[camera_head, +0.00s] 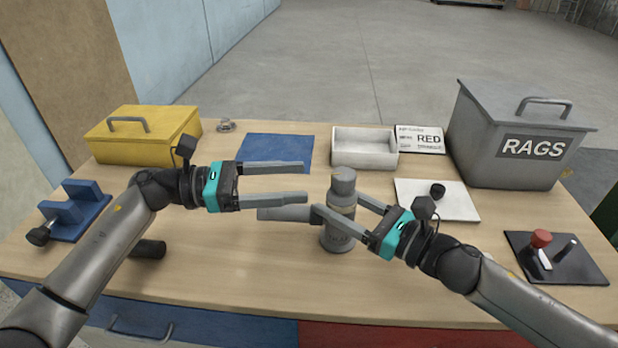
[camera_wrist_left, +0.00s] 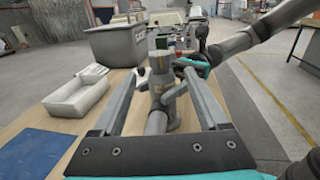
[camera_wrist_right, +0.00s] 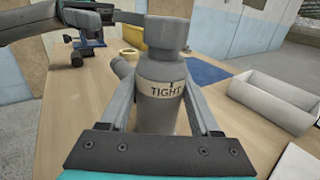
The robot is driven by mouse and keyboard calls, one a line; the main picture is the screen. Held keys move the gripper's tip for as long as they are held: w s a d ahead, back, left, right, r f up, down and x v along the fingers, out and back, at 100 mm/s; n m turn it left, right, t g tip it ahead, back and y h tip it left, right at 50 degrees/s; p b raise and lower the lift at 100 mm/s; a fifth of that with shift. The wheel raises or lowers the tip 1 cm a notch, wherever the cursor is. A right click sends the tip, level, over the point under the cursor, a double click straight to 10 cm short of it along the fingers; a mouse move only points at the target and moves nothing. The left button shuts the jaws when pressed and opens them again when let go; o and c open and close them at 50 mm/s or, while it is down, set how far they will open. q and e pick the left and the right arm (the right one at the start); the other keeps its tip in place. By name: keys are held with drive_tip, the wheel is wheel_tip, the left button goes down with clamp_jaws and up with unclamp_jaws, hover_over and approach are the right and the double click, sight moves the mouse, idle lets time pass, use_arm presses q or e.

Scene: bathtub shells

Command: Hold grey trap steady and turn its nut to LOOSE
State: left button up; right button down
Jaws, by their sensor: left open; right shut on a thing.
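The grey trap (camera_head: 339,212) stands upright on the workbench, its side pipe (camera_head: 284,213) pointing left. Its upper part (camera_wrist_right: 165,30) is a narrower grey cylinder. A pale band (camera_wrist_right: 163,90) below it reads TIGHT, with a dark mark above the word. My right gripper (camera_head: 338,204) is shut on the trap, one finger on each side of its body. My left gripper (camera_head: 305,181) is open and empty, left of the trap, fingers pointing right at it. In the left wrist view the trap (camera_wrist_left: 161,82) shows between the left fingers, apart from them.
A white tray (camera_head: 364,161) and blue mat (camera_head: 275,150) lie behind the trap. A yellow box (camera_head: 143,146) stands back left, a grey RAGS bin (camera_head: 515,130) back right. A white plate with a black knob (camera_head: 437,191) lies near my right gripper. A dark cylinder (camera_head: 149,249) lies near my left arm.

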idle(0.3)
drive_tip(key=shift+c, duration=0.2)
unclamp_jaws()
drive_tip(key=shift+d, duration=0.1)
